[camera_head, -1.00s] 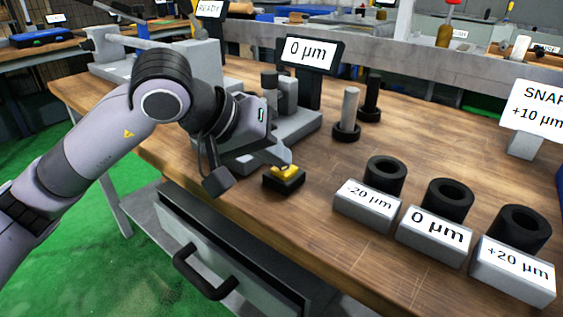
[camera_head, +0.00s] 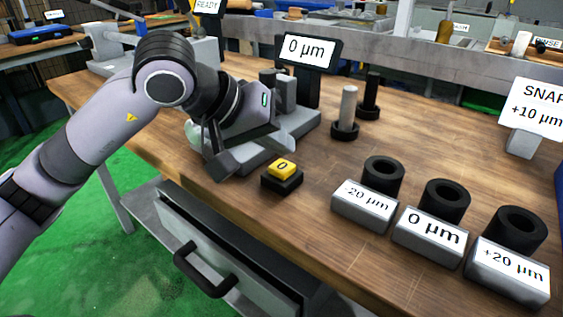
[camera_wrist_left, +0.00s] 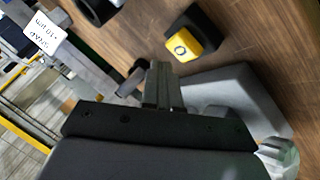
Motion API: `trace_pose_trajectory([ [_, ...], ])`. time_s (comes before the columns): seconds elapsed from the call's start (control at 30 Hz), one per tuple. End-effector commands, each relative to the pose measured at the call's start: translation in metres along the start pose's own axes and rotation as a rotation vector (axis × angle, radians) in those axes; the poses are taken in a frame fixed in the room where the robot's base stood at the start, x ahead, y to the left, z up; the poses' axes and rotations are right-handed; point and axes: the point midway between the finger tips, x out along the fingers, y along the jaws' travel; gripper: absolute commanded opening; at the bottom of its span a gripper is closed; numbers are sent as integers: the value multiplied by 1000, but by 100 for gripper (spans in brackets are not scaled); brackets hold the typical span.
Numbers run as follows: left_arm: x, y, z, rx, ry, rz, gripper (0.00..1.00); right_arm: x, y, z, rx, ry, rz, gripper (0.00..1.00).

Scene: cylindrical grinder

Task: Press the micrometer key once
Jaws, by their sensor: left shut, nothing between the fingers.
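The micrometer key is a yellow button marked 0 (camera_head: 282,167) on a small black base on the wooden bench. It also shows in the left wrist view (camera_wrist_left: 184,48), beyond the fingertips. My left gripper (camera_head: 279,146) is shut and empty, raised just behind and above the key, apart from it. Its closed fingers show in the left wrist view (camera_wrist_left: 159,75). The micrometer display (camera_head: 306,50) reads 0 µm. The grey gauge stand (camera_head: 294,122) is partly hidden behind my left gripper. My right gripper is not in view.
Black rings stand behind blocks marked -20 µm (camera_head: 364,201), 0 µm (camera_head: 428,239) and +20 µm (camera_head: 508,273). A grey pin (camera_head: 347,110) and a black pin (camera_head: 370,95) stand upright behind. A SNAP +10 µm sign (camera_head: 540,108) is at right. A drawer handle (camera_head: 203,272) juts out in front.

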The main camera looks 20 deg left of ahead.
Motion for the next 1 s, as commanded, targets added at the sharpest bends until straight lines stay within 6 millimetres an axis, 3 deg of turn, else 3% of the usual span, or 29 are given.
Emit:
trace_pose_trajectory([
  [0.4, -30, 22, -22, 0, 1, 1, 0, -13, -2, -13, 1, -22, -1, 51],
  [1.0, -31, 22, -22, 0, 0, 0, 0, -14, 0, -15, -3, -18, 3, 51],
])
